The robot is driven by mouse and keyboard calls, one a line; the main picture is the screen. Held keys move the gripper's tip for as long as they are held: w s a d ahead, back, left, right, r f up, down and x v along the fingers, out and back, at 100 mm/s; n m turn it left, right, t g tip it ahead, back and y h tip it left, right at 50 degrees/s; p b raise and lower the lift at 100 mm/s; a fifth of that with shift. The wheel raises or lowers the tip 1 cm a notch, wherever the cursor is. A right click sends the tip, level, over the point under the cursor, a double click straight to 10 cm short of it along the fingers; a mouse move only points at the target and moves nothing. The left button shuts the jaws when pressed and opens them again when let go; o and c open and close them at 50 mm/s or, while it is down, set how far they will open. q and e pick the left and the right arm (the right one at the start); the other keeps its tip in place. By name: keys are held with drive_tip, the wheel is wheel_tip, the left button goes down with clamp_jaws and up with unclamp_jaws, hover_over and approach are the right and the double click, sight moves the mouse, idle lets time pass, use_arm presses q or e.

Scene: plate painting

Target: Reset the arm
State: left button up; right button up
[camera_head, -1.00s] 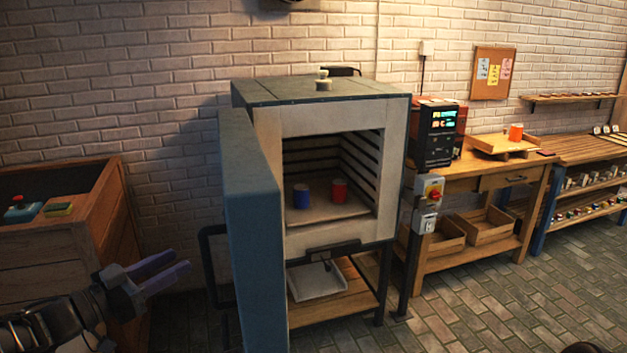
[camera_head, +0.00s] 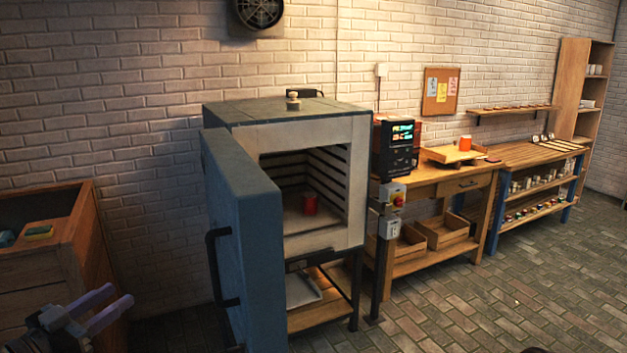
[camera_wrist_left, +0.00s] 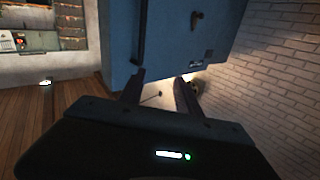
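My left gripper (camera_head: 119,293) is at the lower left of the head view, in front of the wooden cabinet and left of the kiln. Its two purple-grey fingers are apart with nothing between them. The left wrist view also shows the fingers (camera_wrist_left: 160,78) spread and empty, with the blue kiln door beyond them. My right gripper is not in view.
The kiln (camera_head: 290,112) stands with its blue door (camera_head: 243,230) swung open. A wooden cabinet (camera_head: 98,250) is at left, a workbench (camera_head: 440,188) at right. The brick floor at right is clear.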

use_arm(q)
drive_tip(key=w+a+f+n+g+y, duration=0.1)
drive_tip(key=w+f+n+y, duration=0.15)
drive_tip(key=f, duration=0.45)
drive_tip(key=w+a+f+n+y, duration=0.1)
drive_tip(key=w+f+n+y, duration=0.1)
drive_tip(key=f+n+y, duration=0.35)
drive_tip(key=s+d+f+g+h, duration=0.1)
drive_tip(key=d+f+g, duration=0.15)
drive_tip(key=f, duration=0.35)
drive_tip(key=s+d+f+g, duration=0.1)
drive_tip(key=s+d+f, duration=0.15)
drive_tip(key=f, duration=0.35)
drive_tip(key=s+d+f+g+h, duration=0.1)
drive_tip(key=d+f, duration=0.3)
drive_tip(key=f, duration=0.2)
drive_tip(key=s+d+f+g+h, duration=0.1)
drive_tip(key=s+d+f+g, duration=0.4)
drive_tip(key=s+d+f, duration=0.4)
drive_tip(key=s+d+f+g+h, duration=0.2)
drive_tip(key=s+d+f+g, duration=0.3)
drive_tip(key=s+d+f, duration=0.4)
drive_tip(key=s+d, duration=0.6)
drive_tip(key=s, duration=0.2)
drive_tip(key=shift+d+f, duration=0.15)
drive_tip(key=shift+f, duration=0.25)
